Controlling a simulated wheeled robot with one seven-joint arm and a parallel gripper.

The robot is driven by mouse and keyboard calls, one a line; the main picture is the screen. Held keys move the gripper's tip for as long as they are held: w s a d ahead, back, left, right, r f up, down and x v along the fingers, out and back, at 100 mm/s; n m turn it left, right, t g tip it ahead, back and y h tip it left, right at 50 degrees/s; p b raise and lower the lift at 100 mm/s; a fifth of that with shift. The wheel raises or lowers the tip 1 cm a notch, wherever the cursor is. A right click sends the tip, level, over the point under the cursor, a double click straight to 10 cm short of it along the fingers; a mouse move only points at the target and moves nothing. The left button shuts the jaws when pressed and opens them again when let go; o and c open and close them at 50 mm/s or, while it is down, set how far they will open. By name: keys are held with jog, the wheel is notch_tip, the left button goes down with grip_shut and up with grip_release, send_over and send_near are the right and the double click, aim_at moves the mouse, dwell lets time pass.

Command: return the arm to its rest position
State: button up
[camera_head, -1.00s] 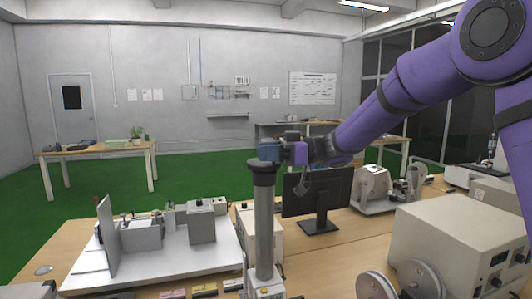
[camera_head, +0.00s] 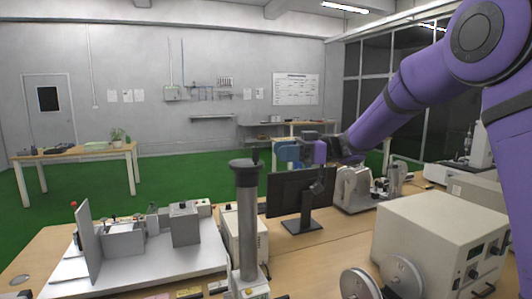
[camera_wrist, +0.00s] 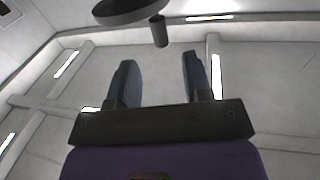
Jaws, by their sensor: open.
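My gripper (camera_head: 280,154) is at the end of my purple arm, just right of the dark top of a grey column (camera_head: 248,225). It is apart from the column in the picture. In the wrist view my gripper (camera_wrist: 160,75) shows two blue-grey fingers spread apart with nothing between them. A small dark cylinder (camera_wrist: 159,31) and part of a dark round disc (camera_wrist: 130,10) show beyond the fingertips. A small dark piece (camera_head: 255,157) also stands on the column's top in the head view.
A black monitor (camera_head: 300,194) stands behind and below my gripper. A white-grey fixture (camera_head: 122,240) is at left on the bench, and a beige instrument box (camera_head: 440,240) is at right below my arm.

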jog(key=shift+w+d, duration=0.1)
jog(key=shift+d, duration=0.75)
jog(key=shift+r, duration=0.1)
jog(key=d+r+m+t+h, duration=0.5)
jog(key=r+m+t, duration=0.25)
jog(key=t, duration=0.65)
jog(key=s+d+r+m+t+h, duration=0.25)
jog(key=s+d+m+h, duration=0.35)
jog(key=d+h, duration=0.35)
jog(key=s+d+f+m+g+h, duration=0.1)
jog(key=s+f+g, duration=0.2)
jog(key=s, duration=0.6)
jog(key=s+d+f+m+g+h, duration=0.1)
jog(key=s+f+m+g, duration=0.1)
jog(key=s+f, duration=0.5)
jog(key=s+d+f+m+g+h, duration=0.1)
jog(key=s+f+g, duration=0.4)
jog(key=s, duration=0.8)
jog(key=shift+d+f+m, duration=0.15)
jog(key=shift+f+m, duration=0.1)
jog(key=shift+m, duration=0.4)
